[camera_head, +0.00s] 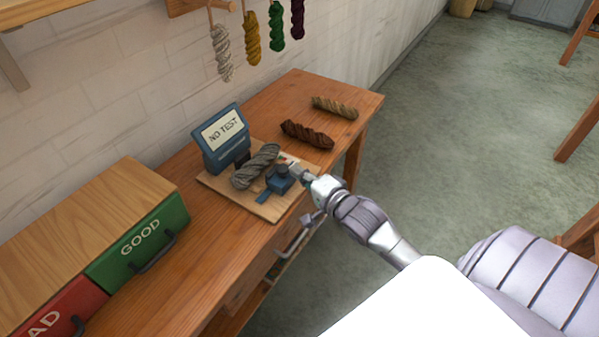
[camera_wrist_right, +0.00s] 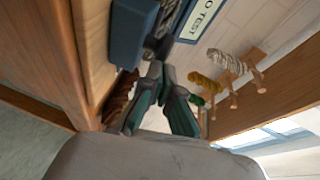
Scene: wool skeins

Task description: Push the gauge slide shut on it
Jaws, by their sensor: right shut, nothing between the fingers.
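The gauge is a blue block with a "NO TEST" display (camera_head: 224,135) at the back of a wooden board (camera_head: 240,204). Its blue slide (camera_head: 277,184) stands at the front of the board. A grey skein (camera_head: 256,167) lies on the board between the display and the slide. My right gripper (camera_head: 298,172) is shut and empty, right beside the slide; I cannot tell whether it touches. In the right wrist view its fingers (camera_wrist_right: 158,75) meet, with the blue slide (camera_wrist_right: 130,30) and part of the grey skein close ahead. My left gripper is not in view.
Brown (camera_head: 307,134) and tan (camera_head: 335,108) skeins lie at the bench's far end. Green "GOOD" (camera_head: 140,242) and red "BAD" (camera_head: 62,310) drawers stand at the left. Several skeins hang on the wall. The bench's front edge lies under my right arm.

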